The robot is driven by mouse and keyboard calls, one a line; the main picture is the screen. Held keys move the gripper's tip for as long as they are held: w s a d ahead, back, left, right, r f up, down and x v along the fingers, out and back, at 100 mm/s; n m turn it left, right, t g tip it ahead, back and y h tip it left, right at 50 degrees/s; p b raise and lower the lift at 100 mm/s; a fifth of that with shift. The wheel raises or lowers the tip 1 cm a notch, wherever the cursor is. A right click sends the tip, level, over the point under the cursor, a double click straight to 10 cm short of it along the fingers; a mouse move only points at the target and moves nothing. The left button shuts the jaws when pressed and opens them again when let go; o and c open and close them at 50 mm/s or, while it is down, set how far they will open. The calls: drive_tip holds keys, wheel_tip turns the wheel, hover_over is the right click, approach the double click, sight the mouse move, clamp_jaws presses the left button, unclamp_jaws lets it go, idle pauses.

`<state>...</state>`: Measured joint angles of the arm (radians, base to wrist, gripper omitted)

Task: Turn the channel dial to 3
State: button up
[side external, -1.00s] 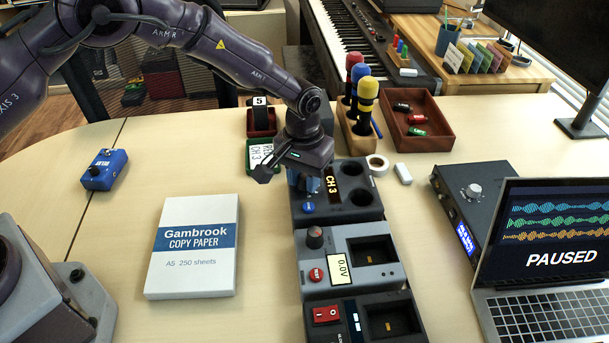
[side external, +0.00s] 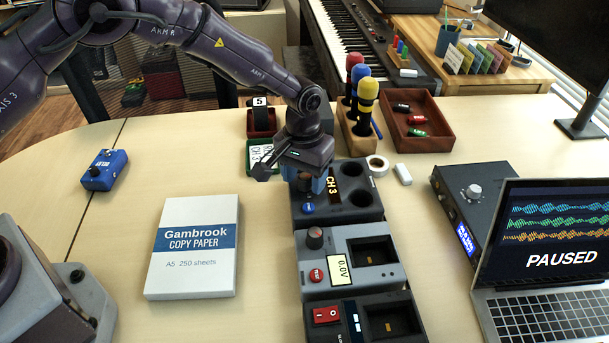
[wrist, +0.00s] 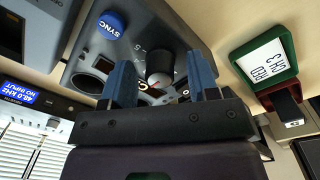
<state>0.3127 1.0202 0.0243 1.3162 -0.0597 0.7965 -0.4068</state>
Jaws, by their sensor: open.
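The dark channel unit (side external: 352,207) stands on the desk with a blue SYNC button (wrist: 111,22). Its amber display (side external: 334,189) reads CH 3. In the wrist view the channel dial (wrist: 160,62) is a dark round knob with a grey side and a small red mark. My gripper (wrist: 161,78) is over the unit, with one blue finger on each side of the dial and gaps beside it. The fingers hide much of the printed scale, so I cannot tell which number the mark meets. In the side view my gripper (side external: 309,186) hides the dial.
A green-framed card (wrist: 264,61) reading RED CH 3 lies beyond the unit. A grey unit (side external: 342,273) with a knob adjoins it in front. Microphones stand in a wooden holder (side external: 362,140) behind. A paper pack (side external: 195,280) lies left, a laptop (side external: 548,260) right.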

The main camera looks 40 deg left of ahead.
sight(303, 176)
wheel_tip(303, 176, up, 13)
drive_tip(key=shift+a+f, duration=0.15)
drive_tip(key=shift+f, duration=0.05)
idle(0.4)
drive_tip(key=s+a+r+t, duration=0.2)
drive_tip(key=s+a+r, duration=0.3)
drive_tip(key=s, duration=0.4)
drive_tip(key=s+a+r+m+t, duration=0.1)
drive_tip(key=s+a+r, duration=0.4)
drive_tip(key=s, duration=0.5)
drive_tip(key=s+a+r+t, duration=0.2)
drive_tip(key=s+a+r, duration=0.3)
drive_tip(key=s, duration=0.4)
drive_tip(key=shift+s+r+m+t, duration=0.3)
drive_tip(key=shift+s+r+m, duration=0.1)
drive_tip(key=shift+r, duration=0.1)
drive_tip(key=shift+d, duration=0.1)
